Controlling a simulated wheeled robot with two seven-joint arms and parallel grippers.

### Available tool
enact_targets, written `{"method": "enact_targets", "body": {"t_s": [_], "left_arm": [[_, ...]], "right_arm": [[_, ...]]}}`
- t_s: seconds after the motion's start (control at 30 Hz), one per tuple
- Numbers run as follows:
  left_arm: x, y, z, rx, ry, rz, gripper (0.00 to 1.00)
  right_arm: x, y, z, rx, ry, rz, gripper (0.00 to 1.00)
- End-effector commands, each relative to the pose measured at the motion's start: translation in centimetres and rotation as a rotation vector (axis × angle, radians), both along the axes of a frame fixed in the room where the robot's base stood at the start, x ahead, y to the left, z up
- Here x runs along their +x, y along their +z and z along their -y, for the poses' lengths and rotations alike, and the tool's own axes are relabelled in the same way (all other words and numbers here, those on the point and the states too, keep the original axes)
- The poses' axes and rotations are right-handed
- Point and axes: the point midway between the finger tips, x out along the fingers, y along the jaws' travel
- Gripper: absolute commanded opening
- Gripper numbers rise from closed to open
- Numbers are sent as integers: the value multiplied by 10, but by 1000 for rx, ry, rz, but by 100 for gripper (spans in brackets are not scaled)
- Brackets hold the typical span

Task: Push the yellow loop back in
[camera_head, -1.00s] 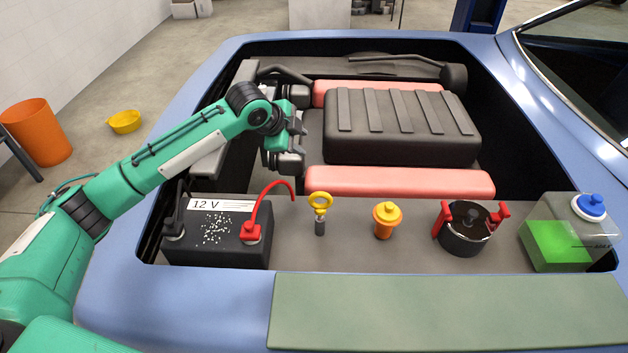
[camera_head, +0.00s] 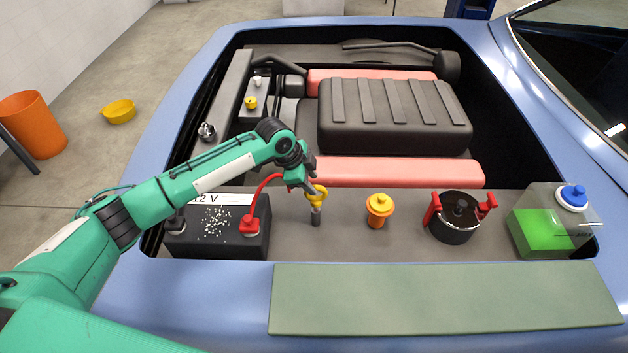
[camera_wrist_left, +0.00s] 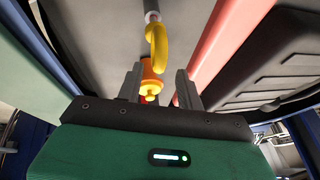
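The yellow loop (camera_head: 319,196) stands upright on top of a short grey tube (camera_head: 316,217) between the battery and the orange cap. My left gripper (camera_head: 308,187) is right at the loop, on its upper left side, and partly covers it in the head view. In the left wrist view the two fingers (camera_wrist_left: 159,82) are apart, and the yellow loop (camera_wrist_left: 159,48) shows edge-on just beyond the tips, roughly in line with the gap. I cannot tell whether a finger touches it. My right gripper is not in view.
The black battery (camera_head: 216,240) with its red cable (camera_head: 256,205) is close on the left. The orange cap (camera_head: 379,209) stands to the right, then a black pot with red clamps (camera_head: 455,222) and a green fluid tank (camera_head: 543,232). A red bar (camera_head: 400,172) lies behind.

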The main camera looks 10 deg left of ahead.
Motion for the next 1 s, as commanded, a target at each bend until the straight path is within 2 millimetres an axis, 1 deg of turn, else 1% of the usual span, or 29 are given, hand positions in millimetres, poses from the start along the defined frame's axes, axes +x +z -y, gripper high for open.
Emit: {"method": "enact_targets", "body": {"t_s": [0.03,0.1,0.2,0.33,0.53,0.57,0.6,0.67,0.73,0.77,0.9,1.0], "left_arm": [[1,-5,3,1,0,-3,37],[3,-13,6,1,0,-2,37],[5,-21,8,1,1,-1,37],[6,-25,9,0,0,0,37],[6,-25,9,0,-1,0,37],[6,-25,9,1,0,1,35],[6,-25,9,1,0,0,27],[6,-25,9,1,1,1,16],[6,-25,9,1,1,1,2],[6,-25,9,1,1,1,0],[6,-25,9,1,-1,0,0],[6,-31,9,1,-1,0,0]], "right_arm": [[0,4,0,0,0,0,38],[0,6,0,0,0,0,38],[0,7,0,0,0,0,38],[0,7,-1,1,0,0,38],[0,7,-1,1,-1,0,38],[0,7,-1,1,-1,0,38],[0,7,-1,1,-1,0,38],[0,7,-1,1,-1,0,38],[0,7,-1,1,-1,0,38],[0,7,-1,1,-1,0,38],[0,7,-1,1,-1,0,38],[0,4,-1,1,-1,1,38]]}}
